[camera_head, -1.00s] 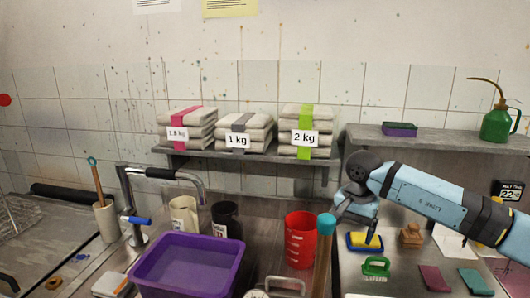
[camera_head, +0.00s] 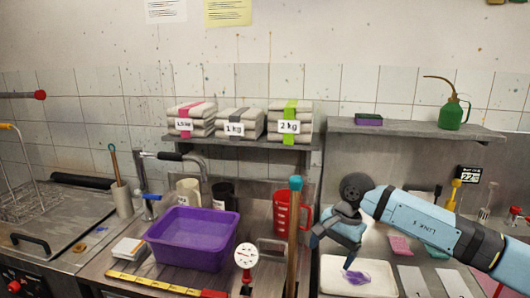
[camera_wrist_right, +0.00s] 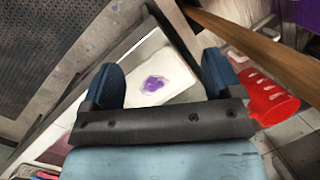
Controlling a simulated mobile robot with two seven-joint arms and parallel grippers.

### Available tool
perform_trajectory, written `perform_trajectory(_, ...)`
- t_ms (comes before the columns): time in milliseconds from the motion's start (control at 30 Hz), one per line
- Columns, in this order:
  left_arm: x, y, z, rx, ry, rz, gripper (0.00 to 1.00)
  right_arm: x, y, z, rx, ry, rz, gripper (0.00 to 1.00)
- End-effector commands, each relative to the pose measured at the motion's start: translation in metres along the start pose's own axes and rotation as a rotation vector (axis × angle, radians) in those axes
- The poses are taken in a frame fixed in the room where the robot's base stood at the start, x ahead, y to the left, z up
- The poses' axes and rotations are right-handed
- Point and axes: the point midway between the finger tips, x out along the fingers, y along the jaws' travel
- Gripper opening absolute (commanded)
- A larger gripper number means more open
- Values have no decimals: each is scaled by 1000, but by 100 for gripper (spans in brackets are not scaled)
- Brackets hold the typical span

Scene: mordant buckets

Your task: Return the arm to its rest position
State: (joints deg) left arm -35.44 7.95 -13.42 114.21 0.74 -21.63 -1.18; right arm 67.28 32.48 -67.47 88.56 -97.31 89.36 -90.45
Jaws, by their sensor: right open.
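My right arm (camera_head: 425,222) comes in from the right in the head view. Its gripper (camera_head: 333,250) hangs above the worktop near a white tray (camera_head: 333,284) that bears a purple patch (camera_head: 357,277). In the right wrist view the two blue fingers of the gripper (camera_wrist_right: 160,78) stand wide apart with nothing between them. The tray (camera_wrist_right: 178,80) and the purple patch (camera_wrist_right: 153,83) lie beyond and below the fingers, apart from them. My left gripper is not in view.
A wooden-handled tool (camera_head: 294,240) stands upright left of the gripper, close to a red jug (camera_head: 282,212). A purple tub (camera_head: 190,240) and a dial (camera_head: 246,256) are further left. A wall shelf (camera_head: 400,130) is above the arm. Pink (camera_head: 400,245) and green blocks lie behind the tray.

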Motion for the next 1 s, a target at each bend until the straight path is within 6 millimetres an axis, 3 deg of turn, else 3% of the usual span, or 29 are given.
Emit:
perform_trajectory(100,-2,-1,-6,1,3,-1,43,30,-11,40,75,-177,-90,85)
perform_trajectory(300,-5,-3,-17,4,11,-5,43,65,-30,121,323,-588,-249,85)
perform_trajectory(400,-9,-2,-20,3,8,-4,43,70,-38,161,523,-858,-315,85)
perform_trajectory(533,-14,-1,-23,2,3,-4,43,65,-44,193,825,-1217,-357,85)
perform_trajectory(633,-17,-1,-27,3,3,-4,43,59,-41,202,1084,-1491,-353,85)
perform_trajectory(767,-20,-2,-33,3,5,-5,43,58,-29,194,1444,-1840,-304,85)
perform_trajectory(967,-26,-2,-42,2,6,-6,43,85,20,161,2029,-2355,-135,85)
perform_trajectory(1000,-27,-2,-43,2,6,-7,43,94,34,154,-1988,2273,80,85)
